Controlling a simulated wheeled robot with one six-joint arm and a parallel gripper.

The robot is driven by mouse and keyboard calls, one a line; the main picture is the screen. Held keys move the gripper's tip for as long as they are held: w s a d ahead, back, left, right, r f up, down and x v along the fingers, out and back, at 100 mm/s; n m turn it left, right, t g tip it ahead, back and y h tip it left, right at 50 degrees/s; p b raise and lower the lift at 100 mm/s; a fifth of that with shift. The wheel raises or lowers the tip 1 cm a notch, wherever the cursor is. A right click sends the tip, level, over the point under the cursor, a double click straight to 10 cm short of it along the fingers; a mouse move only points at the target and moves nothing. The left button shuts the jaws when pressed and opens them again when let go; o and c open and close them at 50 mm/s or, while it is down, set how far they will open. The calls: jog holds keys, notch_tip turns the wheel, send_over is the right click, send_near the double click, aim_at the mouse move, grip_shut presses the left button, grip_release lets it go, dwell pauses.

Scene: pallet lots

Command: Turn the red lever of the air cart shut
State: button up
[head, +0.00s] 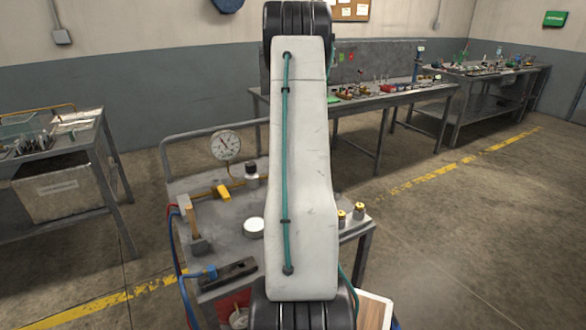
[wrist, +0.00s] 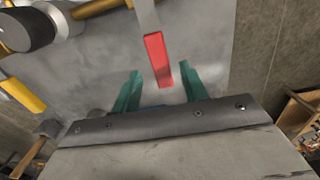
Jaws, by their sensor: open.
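The red lever (wrist: 158,58) shows in the wrist view, pointing down the picture from a pale metal arm at the top. My gripper (wrist: 162,82) is open, with two green fingers, one on each side of the lever's lower end. I see no contact, and the lever's depth relative to the fingers is hard to tell. The air cart (head: 220,212) stands in front of me in the head view, with a gauge (head: 226,146) and a brass pipe. My arm hides part of the cart there, and the red lever and my gripper do not show.
A yellow handle (head: 223,192) sits on the pipe, also in the wrist view (wrist: 22,96). A hammer (head: 198,245), a white round tin (head: 253,227), a dark tool (head: 230,274) and brass fittings (head: 341,217) are on the cart. Benches stand left and behind; the right floor is clear.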

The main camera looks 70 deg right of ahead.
notch_tip(320, 180, up, 6)
jog(key=shift+f, duration=0.15)
dwell(0.6)
jog(key=n, duration=0.3)
jog(key=shift+s+a+f, duration=0.15)
jog(key=shift+a+f, duration=0.05)
jog(key=shift+a, duration=0.1)
jog(key=w+a+r+n, duration=0.1)
jog(key=a+r+n, duration=0.2)
jog(key=a+n, duration=0.65)
jog(key=w+a+r+n+g+y, duration=0.1)
jog(key=a+r+n, duration=0.2)
jog(key=a+n, duration=0.65)
jog(key=a+r+n, duration=0.3)
jog(key=a+n, duration=0.3)
jog(key=a, duration=0.7)
jog(key=s+a+r+n, duration=0.1)
jog(key=s+a+n, duration=0.2)
jog(key=a+n, duration=0.2)
jog(key=s+a+r+n+t, duration=0.1)
jog(key=a+n, duration=0.4)
jog(key=a, duration=0.7)
jog(key=s+a+r+n+t+h, duration=0.1)
jog(key=s+a+r+n, duration=0.1)
jog(key=s+a+n, duration=0.3)
jog(key=s+a, duration=0.1)
jog(key=a, duration=0.3)
jog(key=shift+a+r+n, duration=0.15)
jog(key=shift+r+n, duration=0.15)
jog(key=shift+r, duration=0.05)
